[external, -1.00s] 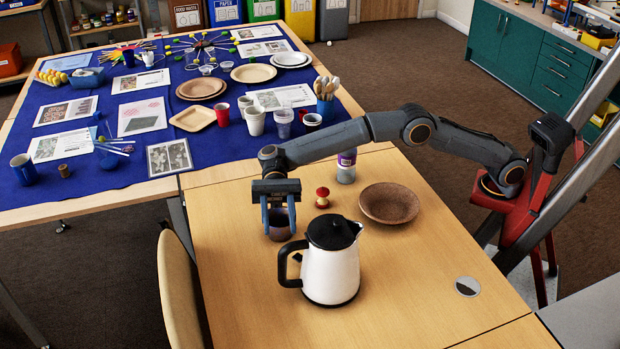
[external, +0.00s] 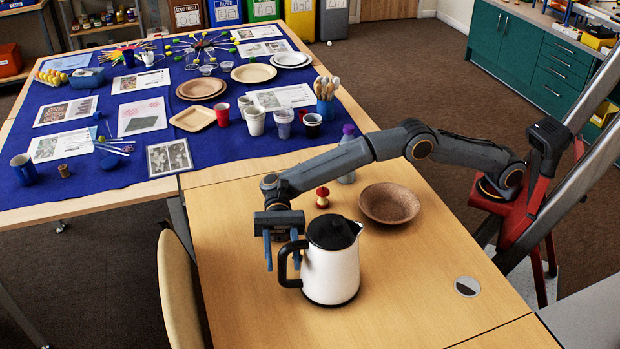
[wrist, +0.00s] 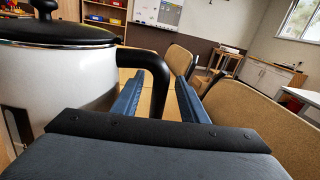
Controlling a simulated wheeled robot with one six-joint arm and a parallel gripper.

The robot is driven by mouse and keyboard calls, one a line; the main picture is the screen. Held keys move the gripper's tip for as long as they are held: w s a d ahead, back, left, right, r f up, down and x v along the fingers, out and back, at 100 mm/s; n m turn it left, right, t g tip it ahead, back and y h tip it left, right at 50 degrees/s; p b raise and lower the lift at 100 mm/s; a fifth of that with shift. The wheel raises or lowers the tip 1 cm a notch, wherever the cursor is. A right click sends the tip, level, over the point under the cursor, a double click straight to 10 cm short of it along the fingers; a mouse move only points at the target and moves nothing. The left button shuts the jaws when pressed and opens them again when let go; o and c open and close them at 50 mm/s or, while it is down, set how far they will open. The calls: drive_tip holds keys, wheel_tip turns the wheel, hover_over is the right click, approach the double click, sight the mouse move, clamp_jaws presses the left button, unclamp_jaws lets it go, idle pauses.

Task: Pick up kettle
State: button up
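The kettle (external: 332,272) is white with a black lid, black handle and dark base. It stands upright on the wooden table, its handle (external: 284,262) to the left and its spout to the right. My gripper (external: 281,258) is at the handle side, fingers pointing down in the external view. The fingers are apart. In the wrist view, the kettle (wrist: 45,85) fills the left side, and its handle shows in the gap between the two fingers (wrist: 160,100). I cannot tell whether either finger touches the handle.
A brown bowl (external: 389,204), a red apple-core-like object (external: 322,197) and a purple-capped bottle (external: 347,131), partly behind my arm, stand farther back. A chair (external: 180,295) is at the table's left edge.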

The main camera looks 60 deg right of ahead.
clamp_jaws()
idle(1.4)
drive_tip(key=shift+r, duration=0.2)
